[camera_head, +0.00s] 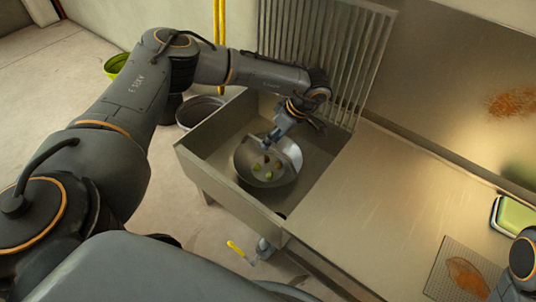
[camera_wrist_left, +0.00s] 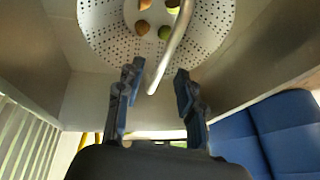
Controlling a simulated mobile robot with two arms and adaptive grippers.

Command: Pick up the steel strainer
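The steel strainer (camera_head: 246,155) sits in the sink basin in the head view, with several small green and brown fruits in it. The left wrist view shows its perforated bowl (camera_wrist_left: 208,38) and a curved metal handle (camera_wrist_left: 172,52). My left gripper (camera_head: 277,137) is over the strainer's upper side. In the left wrist view my left gripper (camera_wrist_left: 159,72) is open, and the end of the visible handle lies between its fingertips. I cannot tell whether they touch it. Part of my right arm shows at the lower right, but its gripper is out of view.
The sink basin (camera_head: 213,181) has raised walls around the strainer. A ribbed metal panel (camera_head: 325,45) stands behind it. A sloping steel surface (camera_head: 385,195) lies to the right, with a mesh (camera_head: 440,283) and a green-filled tray (camera_head: 515,215). A grey bucket (camera_head: 197,112) stands left of the sink.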

